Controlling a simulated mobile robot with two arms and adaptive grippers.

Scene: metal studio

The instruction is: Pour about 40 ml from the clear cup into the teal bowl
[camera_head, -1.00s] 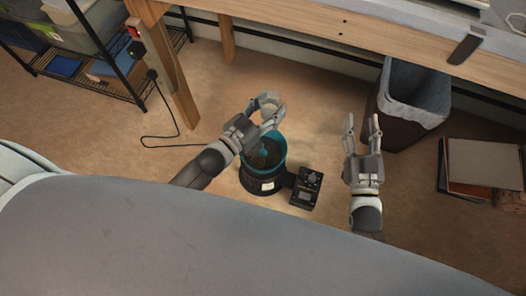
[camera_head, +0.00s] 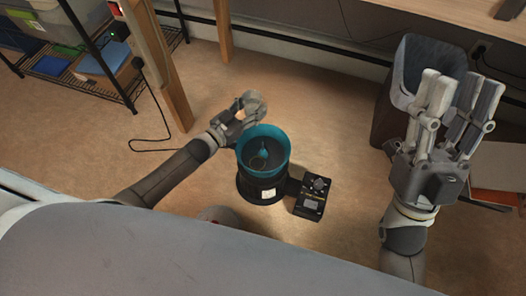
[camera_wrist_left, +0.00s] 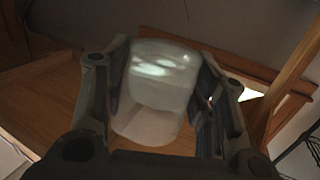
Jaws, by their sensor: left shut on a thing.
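The clear cup (camera_head: 255,103) is held in my left gripper (camera_head: 243,108), beyond the back left rim of the teal bowl. In the left wrist view the cup (camera_wrist_left: 155,95) sits between the two fingers, with a pale sheen in its upper part; how much it holds I cannot tell. The teal bowl (camera_head: 283,136) rests on a dark round base with a small white label. Something small and teal shows inside the bowl. My right gripper (camera_head: 462,85) is open and empty, raised at the right, apart from the bowl.
A black box (camera_head: 311,197) with a knob and a small screen joins the bowl's base at the right. A bin with a grey liner (camera_head: 440,60) stands behind my right gripper. A wooden post (camera_head: 165,80) and a wire shelf (camera_head: 75,65) stand at left.

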